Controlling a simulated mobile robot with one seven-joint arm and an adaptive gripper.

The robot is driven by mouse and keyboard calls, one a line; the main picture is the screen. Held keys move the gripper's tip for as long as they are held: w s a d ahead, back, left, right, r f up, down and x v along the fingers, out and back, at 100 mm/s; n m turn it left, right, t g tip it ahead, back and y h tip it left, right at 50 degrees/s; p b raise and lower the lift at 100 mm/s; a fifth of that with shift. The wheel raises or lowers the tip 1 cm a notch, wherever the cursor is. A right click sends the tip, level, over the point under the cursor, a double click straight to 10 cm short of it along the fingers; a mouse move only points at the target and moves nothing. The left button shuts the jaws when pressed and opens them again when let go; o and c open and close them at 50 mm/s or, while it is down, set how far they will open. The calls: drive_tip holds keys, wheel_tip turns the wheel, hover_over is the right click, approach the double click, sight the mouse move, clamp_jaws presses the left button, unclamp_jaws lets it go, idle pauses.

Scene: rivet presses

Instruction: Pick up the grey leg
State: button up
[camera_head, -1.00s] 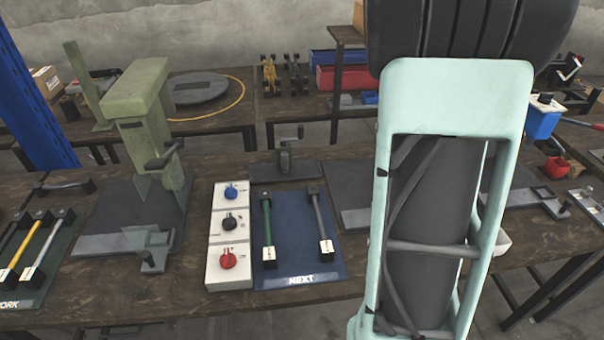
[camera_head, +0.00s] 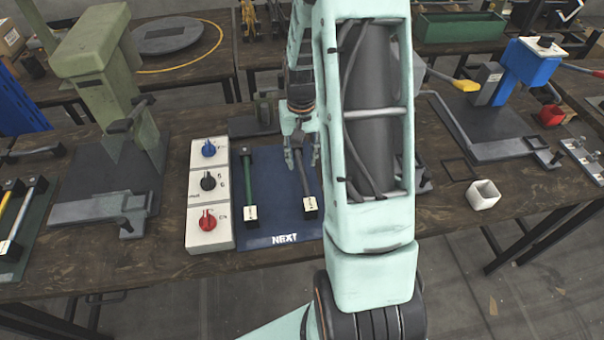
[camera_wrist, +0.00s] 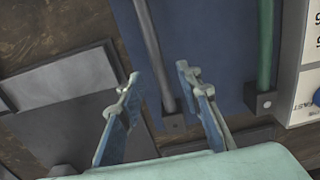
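The grey leg (camera_head: 306,187) lies on the right part of the blue mat (camera_head: 280,228) marked NEXT, with a black end block carrying a white label at its near end. My gripper (camera_head: 302,160) is above the mat at the leg's far part, fingers pointing down and spread to either side of it. In the wrist view my gripper (camera_wrist: 158,76) is open and empty, and the grey leg (camera_wrist: 150,40) runs between the fingertip lines. I cannot tell the remaining height. A green leg (camera_head: 249,185) lies to the left on the same mat.
A white box with blue, black and red knobs (camera_head: 208,182) stands left of the mat. A green press (camera_head: 105,100) is farther left. A dark mat (camera_head: 38,225) with yellow and silver legs lies at far left. A white square cup (camera_head: 483,195) and a blue press (camera_head: 530,75) are right.

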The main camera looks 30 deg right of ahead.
sight(301, 168)
drive_tip(key=shift+f+p, duration=0.3)
drive_tip(key=shift+f, duration=2.3)
drive_tip(key=shift+c, duration=0.5)
clamp_jaws()
